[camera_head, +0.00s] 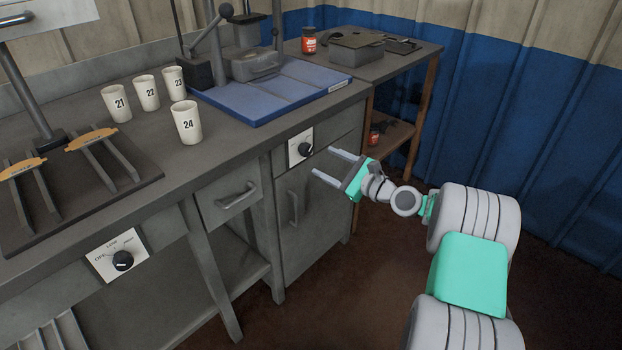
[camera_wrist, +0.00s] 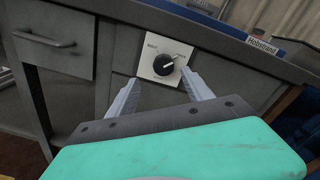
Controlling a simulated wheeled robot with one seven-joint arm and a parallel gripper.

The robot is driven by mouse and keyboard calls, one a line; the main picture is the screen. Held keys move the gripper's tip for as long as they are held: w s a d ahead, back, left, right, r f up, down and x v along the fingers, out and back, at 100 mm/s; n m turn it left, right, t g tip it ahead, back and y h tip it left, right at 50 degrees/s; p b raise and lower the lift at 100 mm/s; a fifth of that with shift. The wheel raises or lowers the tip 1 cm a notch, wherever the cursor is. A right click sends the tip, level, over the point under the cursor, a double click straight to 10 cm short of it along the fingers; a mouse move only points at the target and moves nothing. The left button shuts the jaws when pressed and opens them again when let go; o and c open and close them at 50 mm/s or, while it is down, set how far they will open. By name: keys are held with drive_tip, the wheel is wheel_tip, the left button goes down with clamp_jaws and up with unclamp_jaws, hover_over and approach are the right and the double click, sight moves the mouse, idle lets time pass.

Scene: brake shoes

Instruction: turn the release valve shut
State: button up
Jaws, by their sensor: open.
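A black round knob (camera_head: 305,149) on a white square plate sits on the cabinet front below the blue press base. In the wrist view the knob (camera_wrist: 163,65) shows between my two finger tips, with a pale pointer mark towards its upper right. In the wrist view my gripper (camera_wrist: 160,76) has a fingertip to either side below the knob. The fingers look apart from the knob.
Another black knob (camera_head: 122,260), on a plate marked OFF and LOW, is at the lower left. Several numbered white cups stand on the bench (camera_head: 240,135) beside the blue press base (camera_head: 270,95). Drawer handle (camera_head: 236,196) and cabinet handle (camera_head: 292,208) stick out. A side table (camera_head: 410,62) stands right.

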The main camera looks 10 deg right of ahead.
sight(309, 151)
drive_tip(key=shift+m, duration=0.4)
drive_tip(key=b+x, duration=0.1)
drive_tip(key=x, duration=0.6)
drive_tip(key=shift+w+r, duration=0.15)
drive_tip(key=shift+w, duration=0.25)
clamp_jaws()
